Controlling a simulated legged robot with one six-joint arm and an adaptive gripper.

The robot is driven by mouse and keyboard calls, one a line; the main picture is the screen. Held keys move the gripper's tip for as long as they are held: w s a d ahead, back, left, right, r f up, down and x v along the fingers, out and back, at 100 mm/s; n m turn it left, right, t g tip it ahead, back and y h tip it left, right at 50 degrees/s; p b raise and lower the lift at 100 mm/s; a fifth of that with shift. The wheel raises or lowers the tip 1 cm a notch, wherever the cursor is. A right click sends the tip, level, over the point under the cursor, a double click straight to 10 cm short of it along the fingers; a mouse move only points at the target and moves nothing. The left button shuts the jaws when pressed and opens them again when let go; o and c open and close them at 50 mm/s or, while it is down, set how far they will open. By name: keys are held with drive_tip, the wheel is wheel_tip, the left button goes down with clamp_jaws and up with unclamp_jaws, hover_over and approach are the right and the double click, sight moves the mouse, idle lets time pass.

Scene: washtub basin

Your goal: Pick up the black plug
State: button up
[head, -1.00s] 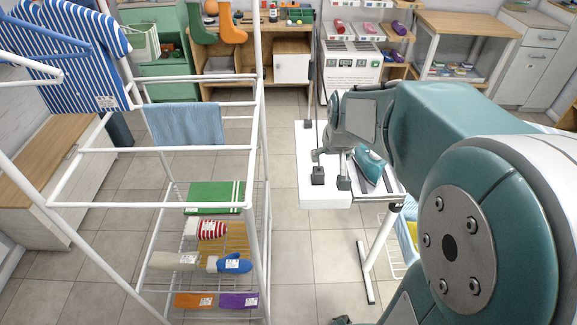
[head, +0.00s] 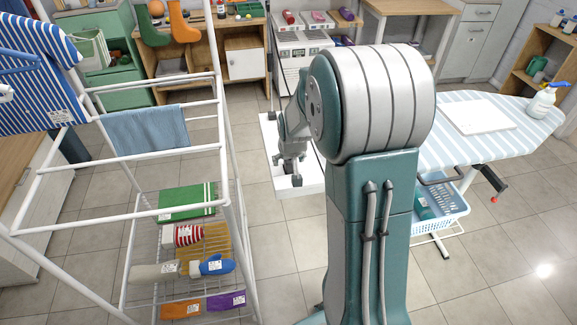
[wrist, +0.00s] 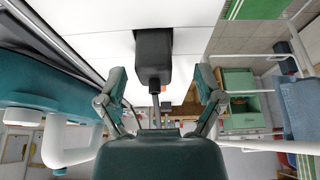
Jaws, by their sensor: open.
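The black plug (wrist: 153,60) shows in the wrist view as a dark block with a thin cord or stem, against a white surface (wrist: 100,45). My gripper (wrist: 158,98) is open, its two fingers apart on either side of the plug's stem. The plug's wide end lies beyond the fingertips, roughly centred between them. I cannot tell whether a finger touches it. In the head view my gripper (head: 291,165) hangs low over the white board (head: 275,150), with the dark plug (head: 297,181) just below it. My arm hides the board's right part.
A white drying rack (head: 165,165) with folded cloths stands to the left. An ironing board (head: 465,150) with a spray bottle (head: 541,101) is to the right. In the wrist view a large teal body (wrist: 45,85) lies close at the left. Tiled floor lies between rack and board.

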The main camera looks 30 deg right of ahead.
drive_tip(key=shift+x, duration=1.05)
drive_tip(key=shift+d+f, duration=0.1)
drive_tip(key=shift+d, duration=0.4)
drive_tip(key=c, duration=1)
drive_tip(key=shift+a, duration=0.35)
clamp_jaws()
drive_tip(key=shift+d, duration=0.1)
